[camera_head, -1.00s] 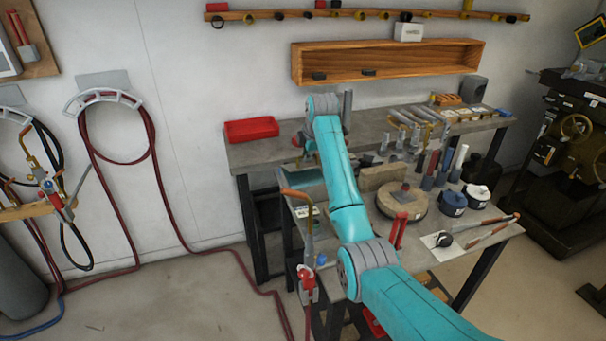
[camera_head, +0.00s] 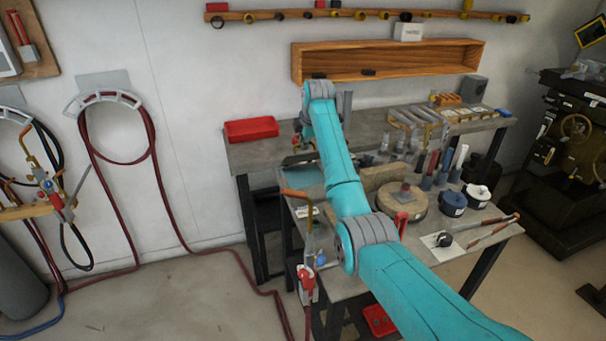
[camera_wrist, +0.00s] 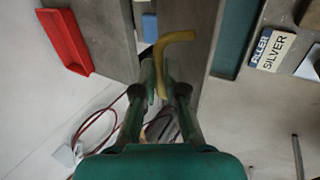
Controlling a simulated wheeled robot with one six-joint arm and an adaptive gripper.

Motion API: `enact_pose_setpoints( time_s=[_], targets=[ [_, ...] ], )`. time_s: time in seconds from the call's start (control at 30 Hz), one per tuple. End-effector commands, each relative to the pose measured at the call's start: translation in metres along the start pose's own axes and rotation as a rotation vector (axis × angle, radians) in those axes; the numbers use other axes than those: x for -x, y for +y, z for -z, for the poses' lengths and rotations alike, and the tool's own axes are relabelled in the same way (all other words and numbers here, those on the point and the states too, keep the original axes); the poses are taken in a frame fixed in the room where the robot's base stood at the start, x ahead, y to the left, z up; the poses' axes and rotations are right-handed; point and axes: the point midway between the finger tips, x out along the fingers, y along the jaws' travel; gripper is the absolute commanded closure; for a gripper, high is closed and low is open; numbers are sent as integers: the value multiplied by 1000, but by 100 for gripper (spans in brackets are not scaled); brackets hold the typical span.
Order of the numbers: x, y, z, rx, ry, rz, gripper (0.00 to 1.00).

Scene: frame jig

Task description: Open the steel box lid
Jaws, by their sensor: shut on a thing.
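The steel box (camera_head: 303,176) sits at the left of the lower bench, with a teal surface showing. Its lid (camera_head: 298,159) shows as a thin dark strip behind that surface and looks raised and tilted. In the wrist view a long grey panel (camera_wrist: 196,42), which looks like the lid, stands beside a teal strip. My gripper (camera_wrist: 165,85) is shut at a yellow curved piece that looks like the lid's handle. How it joins the lid is hidden. In the head view my arm hides most of the gripper.
A red tray (camera_head: 251,129) stands on the back bench, left of the gripper. A torch (camera_head: 309,240) with a curved orange tip stands at the front left. A filler label card (camera_wrist: 272,50) lies nearby. A round brick turntable (camera_head: 401,200) and canisters fill the right.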

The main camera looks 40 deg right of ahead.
Motion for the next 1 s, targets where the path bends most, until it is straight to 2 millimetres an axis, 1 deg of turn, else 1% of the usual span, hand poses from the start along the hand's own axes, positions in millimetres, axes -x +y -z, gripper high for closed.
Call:
enact_pose_setpoints(
  time_s=[0.03,0.17,0.47,0.8,1.0],
  targets=[
    [1,5,0,1,0,0,100],
    [1,10,0,1,0,0,100],
    [1,12,0,1,0,-1,100],
    [-3,35,0,1,0,0,100],
    [-4,37,0,1,0,0,100]
  ],
)
